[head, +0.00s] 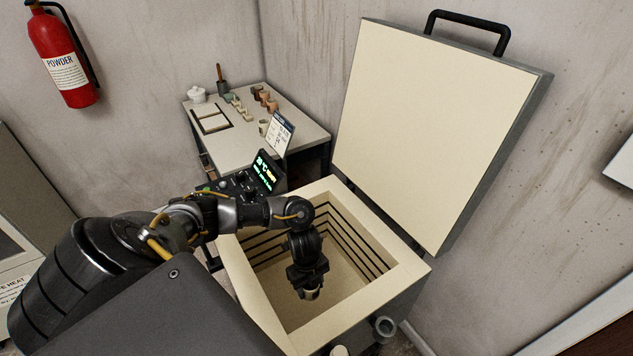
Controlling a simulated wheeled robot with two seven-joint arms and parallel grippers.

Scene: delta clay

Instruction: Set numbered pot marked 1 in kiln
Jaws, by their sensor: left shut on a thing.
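The kiln (252,283) stands open in the middle, with its thick lid (425,120) raised and leaning back toward the wall. Its square chamber has grooved pale walls and a bare floor. My left arm comes in from the left over the kiln's rim. My left gripper (309,290) points down inside the chamber and is shut on a small pale pot (311,294). Most of the pot is hidden by the gripper, and no number can be read on it. I cannot tell whether the pot touches the chamber floor. My right gripper is not in view.
A small table (300,112) behind the kiln holds a white lidded jar (198,95), several small pots and a sign (280,132). A control panel (265,172) stands at the kiln's left. A round port (385,326) sticks out in front. A fire extinguisher (60,58) hangs at left.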

